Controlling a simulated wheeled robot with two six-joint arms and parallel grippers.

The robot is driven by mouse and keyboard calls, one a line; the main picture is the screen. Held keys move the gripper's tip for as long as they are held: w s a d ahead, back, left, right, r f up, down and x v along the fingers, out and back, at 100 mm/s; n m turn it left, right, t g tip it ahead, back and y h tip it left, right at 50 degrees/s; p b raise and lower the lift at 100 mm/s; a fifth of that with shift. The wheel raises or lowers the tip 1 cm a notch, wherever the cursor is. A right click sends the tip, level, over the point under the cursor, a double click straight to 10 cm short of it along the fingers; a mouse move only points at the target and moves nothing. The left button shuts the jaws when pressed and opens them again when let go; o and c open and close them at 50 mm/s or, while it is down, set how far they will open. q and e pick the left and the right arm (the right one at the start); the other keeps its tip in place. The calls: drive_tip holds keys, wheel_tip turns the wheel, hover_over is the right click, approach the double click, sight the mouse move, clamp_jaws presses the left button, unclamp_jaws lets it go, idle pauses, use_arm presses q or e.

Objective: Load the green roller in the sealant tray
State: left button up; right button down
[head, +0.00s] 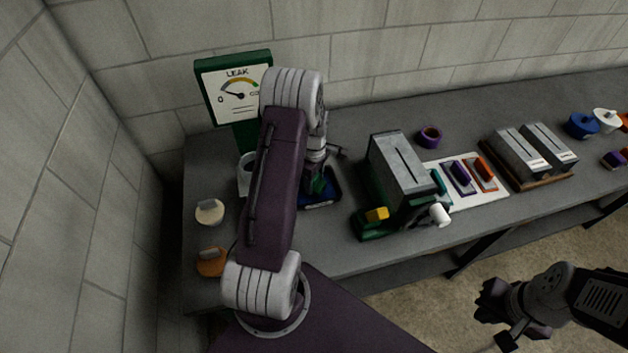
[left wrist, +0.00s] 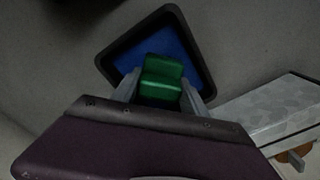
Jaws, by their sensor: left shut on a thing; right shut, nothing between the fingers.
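The sealant tray (head: 322,203) is a dark-rimmed tray with a blue inside, on the grey bench behind my left arm. It also shows in the left wrist view (left wrist: 168,42). My left gripper (head: 318,184) is shut on the green roller (left wrist: 161,80). The roller is between the fingers and overlaps the tray's blue inside in the left wrist view. I cannot tell whether it touches the tray. My left arm hides part of the tray in the head view. My right gripper (head: 497,318) is shut and empty, off the front of the bench.
A grey-and-green machine (head: 397,175) with a yellow block stands right of the tray. A leak gauge (head: 236,88) stands behind. White (head: 210,212) and orange (head: 211,262) items lie at left. A white mat (head: 470,190) with coloured tools and a purple ring (head: 429,137) are further right.

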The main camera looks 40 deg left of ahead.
idle(0.4)
use_arm(q)
wheel_tip(320, 180, up, 7)
drive_tip(key=p, duration=0.6)
idle(0.3)
